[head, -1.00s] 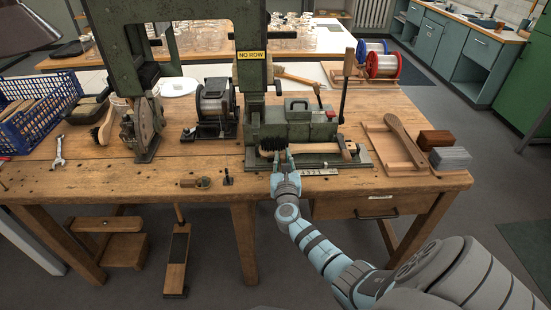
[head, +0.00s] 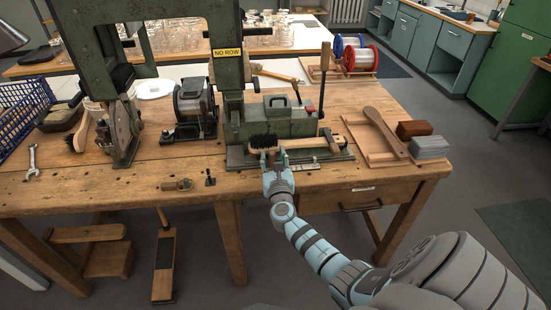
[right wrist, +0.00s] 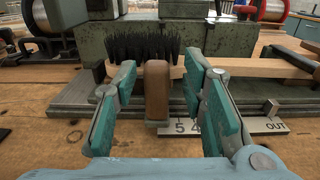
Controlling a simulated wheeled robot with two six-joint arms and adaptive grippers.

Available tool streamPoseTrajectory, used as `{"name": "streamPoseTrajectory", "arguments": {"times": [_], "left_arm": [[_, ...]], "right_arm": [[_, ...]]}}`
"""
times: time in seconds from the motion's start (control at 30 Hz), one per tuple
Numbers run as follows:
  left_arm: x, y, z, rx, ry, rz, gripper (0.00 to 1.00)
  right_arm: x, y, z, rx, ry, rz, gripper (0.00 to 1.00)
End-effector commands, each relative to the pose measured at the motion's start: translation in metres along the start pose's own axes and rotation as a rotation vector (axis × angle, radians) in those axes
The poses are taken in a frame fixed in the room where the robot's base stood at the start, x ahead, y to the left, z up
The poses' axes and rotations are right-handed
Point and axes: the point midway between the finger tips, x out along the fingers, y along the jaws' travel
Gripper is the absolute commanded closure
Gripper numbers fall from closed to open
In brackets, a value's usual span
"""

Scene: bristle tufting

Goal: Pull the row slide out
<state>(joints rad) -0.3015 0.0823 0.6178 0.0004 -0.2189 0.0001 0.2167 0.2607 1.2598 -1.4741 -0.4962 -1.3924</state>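The green tufting machine (head: 275,123) stands on the bench, with a low metal slide base (head: 338,158) along its front. A scale plate (right wrist: 262,127) on the base reads "5 4" and "OUT". A brush with black bristles (head: 263,141) and a long wooden handle (head: 310,143) lies across the front. My right gripper (head: 277,156) is at this front edge. In the right wrist view its fingers (right wrist: 163,88) are apart on either side of an upright wooden piece (right wrist: 157,92), with gaps on both sides. My left gripper is not in view.
A "NO ROW" sign (head: 227,53) is on the machine's green column. A motor unit (head: 195,105) stands left of it. A wooden board (head: 380,150) and two blocks (head: 428,147) are at the right. The bench's front strip is mostly clear.

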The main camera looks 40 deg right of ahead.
Motion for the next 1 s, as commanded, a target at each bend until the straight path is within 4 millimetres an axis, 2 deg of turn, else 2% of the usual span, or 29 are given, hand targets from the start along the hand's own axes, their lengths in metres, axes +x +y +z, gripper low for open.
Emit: {"name": "streamPoseTrajectory", "arguments": {"times": [0.3,0.43,0.57,1.0], "left_arm": [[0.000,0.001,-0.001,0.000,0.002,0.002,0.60],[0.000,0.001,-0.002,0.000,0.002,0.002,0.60],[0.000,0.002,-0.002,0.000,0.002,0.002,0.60],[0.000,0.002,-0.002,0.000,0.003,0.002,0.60]], "right_arm": [[-0.082,-0.002,-0.001,0.002,0.004,-0.002,0.62],[-0.105,-0.002,-0.001,0.001,0.003,-0.002,0.62],[-0.112,-0.002,-0.001,0.000,0.002,-0.003,0.62],[-0.112,-0.002,0.000,0.000,0.002,-0.002,0.62]]}}
